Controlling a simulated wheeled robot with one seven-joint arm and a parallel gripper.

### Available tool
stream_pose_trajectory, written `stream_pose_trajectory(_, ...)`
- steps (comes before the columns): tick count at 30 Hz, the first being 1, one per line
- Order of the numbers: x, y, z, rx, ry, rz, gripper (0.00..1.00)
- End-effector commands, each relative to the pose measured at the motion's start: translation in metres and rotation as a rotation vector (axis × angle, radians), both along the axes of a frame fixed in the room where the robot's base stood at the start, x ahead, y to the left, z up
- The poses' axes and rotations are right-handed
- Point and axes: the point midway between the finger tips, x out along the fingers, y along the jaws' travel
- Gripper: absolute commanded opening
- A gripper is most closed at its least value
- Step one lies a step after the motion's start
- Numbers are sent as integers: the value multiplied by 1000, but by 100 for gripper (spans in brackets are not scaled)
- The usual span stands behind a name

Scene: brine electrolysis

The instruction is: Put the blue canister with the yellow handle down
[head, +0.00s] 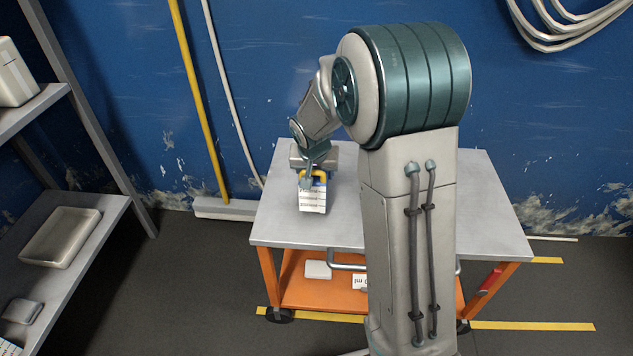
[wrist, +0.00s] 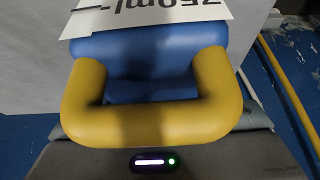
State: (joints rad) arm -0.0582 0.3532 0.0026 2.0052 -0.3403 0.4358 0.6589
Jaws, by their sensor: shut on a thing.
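The blue canister (wrist: 150,45) with a white label fills the middle of the wrist view, its yellow handle (wrist: 150,124) close in front of my gripper. In the head view the canister shows mostly as its white label (head: 313,199), with the yellow handle (head: 318,174) on top. My gripper (head: 313,180) is shut on the yellow handle. The canister is over the left part of the grey cart top (head: 283,222). I cannot tell whether its base touches the top. My arm column hides the middle of the cart.
The cart top is clear to the right (head: 490,215). An orange lower shelf (head: 320,296) holds a white block (head: 318,269) and a labelled item (head: 358,283). A grey shelf rack (head: 85,235) stands at left. A blue wall (head: 280,60) with a yellow pole (head: 200,105) is behind.

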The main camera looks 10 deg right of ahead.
Motion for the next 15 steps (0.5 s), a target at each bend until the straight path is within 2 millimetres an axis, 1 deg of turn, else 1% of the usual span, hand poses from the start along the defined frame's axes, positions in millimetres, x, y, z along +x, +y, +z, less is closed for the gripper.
stream_pose_trajectory(1, 0, 0, -12, -1, 2, 1, 32)
stream_pose_trajectory(3, 0, 0, -23, 0, 3, 1, 32)
stream_pose_trajectory(5, 0, 0, -29, 0, 2, 1, 32)
stream_pose_trajectory(12, 0, 0, -29, 0, 0, 0, 32)
stream_pose_trajectory(15, 0, 0, -32, 0, 0, 0, 32)
